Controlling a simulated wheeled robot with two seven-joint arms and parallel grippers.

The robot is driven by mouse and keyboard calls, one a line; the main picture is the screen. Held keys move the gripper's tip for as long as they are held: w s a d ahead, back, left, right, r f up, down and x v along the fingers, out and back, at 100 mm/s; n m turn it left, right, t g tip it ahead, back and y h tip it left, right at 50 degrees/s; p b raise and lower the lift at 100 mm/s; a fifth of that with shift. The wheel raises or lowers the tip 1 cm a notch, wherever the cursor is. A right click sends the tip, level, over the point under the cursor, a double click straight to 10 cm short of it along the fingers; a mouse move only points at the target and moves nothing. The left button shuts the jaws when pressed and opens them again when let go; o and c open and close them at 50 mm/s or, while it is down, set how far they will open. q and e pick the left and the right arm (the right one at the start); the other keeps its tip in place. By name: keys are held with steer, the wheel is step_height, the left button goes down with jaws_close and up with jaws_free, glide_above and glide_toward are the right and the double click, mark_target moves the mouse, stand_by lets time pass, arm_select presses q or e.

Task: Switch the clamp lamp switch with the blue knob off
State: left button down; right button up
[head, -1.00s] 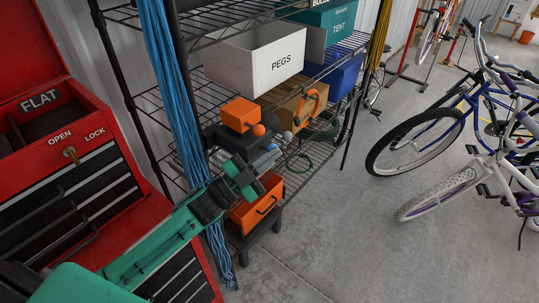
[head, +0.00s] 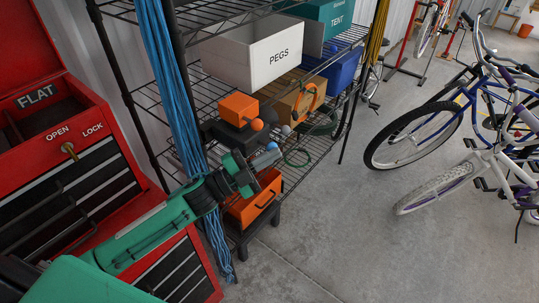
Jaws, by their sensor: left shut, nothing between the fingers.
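An orange block (head: 239,108) sits on a dark box (head: 228,133) on the wire shelf, with an orange ball knob (head: 257,124) at its front. A small blue knob (head: 272,146) shows just below, by the dark box. I see no lamp label, so I cannot tell which way the switch is set. My left gripper (head: 268,159), on a green arm, is shut and empty. Its fingertips are right at the blue knob in the picture; I cannot tell whether they touch it. My arm hides part of the dark box. My right gripper is not in view.
Blue ropes (head: 172,95) hang left of the wire shelf (head: 300,158). A red tool chest (head: 35,75) is left; bicycles (head: 420,135) stand right.

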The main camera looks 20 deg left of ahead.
arm_select(q)
steer(key=shift+f+m+g, duration=0.3)
steer(key=shift+m+g, duration=0.1)
steer(key=shift+m, duration=0.3)
steer(key=shift+f+m+g, duration=0.3)
steer(key=shift+m+g, duration=0.1)
steer(key=shift+m, duration=0.3)
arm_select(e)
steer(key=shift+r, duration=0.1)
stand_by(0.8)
arm_select(q)
steer(key=shift+w+a+f, duration=0.1)
steer(key=shift+a+f, duration=0.1)
steer(key=shift+f, duration=0.45)
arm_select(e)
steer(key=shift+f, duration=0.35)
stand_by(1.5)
arm_select(q)
steer(key=shift+r, duration=0.1)
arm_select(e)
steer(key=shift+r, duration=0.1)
